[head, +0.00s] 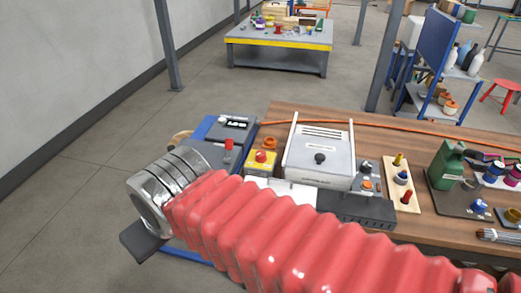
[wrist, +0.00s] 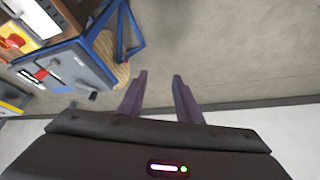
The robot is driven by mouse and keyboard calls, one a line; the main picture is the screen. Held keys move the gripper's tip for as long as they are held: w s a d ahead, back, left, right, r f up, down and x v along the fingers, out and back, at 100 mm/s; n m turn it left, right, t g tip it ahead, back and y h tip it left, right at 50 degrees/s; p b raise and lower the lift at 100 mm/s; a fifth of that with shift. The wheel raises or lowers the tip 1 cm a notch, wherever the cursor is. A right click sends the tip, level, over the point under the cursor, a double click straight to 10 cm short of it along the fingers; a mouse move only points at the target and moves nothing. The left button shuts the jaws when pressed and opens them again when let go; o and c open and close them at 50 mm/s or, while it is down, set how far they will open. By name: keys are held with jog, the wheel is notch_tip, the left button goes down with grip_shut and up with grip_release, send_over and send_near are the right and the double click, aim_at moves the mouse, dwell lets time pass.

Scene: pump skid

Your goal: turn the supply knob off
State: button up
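A yellow box with a red button (head: 261,157), a green can (head: 447,164) and a pegged wooden board (head: 399,185) stand on the bench. My red-sleeved arm covers the bench's front left. An orange hose (head: 400,128) runs along the back. Floor to the left is clear.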

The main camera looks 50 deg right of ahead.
jog(key=shift+o, duration=0.5)
jog(key=o, duration=0.3)
jog(key=shift+w+d+r+m, duration=0.2)
jog(key=shift+w+d+m, duration=0.05)
jog(key=shift+w+m, duration=0.05)
jog(key=shift+o, duration=0.5)
jog(key=w+d+r+m+g, duration=0.1)
jog(key=w+d+r+m, duration=0.2)
jog(key=w+d+m, duration=0.5)
jog(key=shift+d+r+m+g, duration=0.15)
jog(key=shift+d+m+g, duration=0.25)
jog(key=shift+d, duration=0.55)
jog(key=m+y, duration=0.2)
jog(key=m, duration=2)
send_over(261, 153)
jog(key=s+d, duration=0.2)
jog(key=s, duration=0.4)
notch_tip(261, 153, down, 9)
jog(key=shift+w+d, duration=0.2)
jog(key=shift+w, duration=0.05)
jog(key=x, duration=1.3)
jog(key=shift+w+f, duration=0.3)
jog(key=shift+f, duration=0.05)
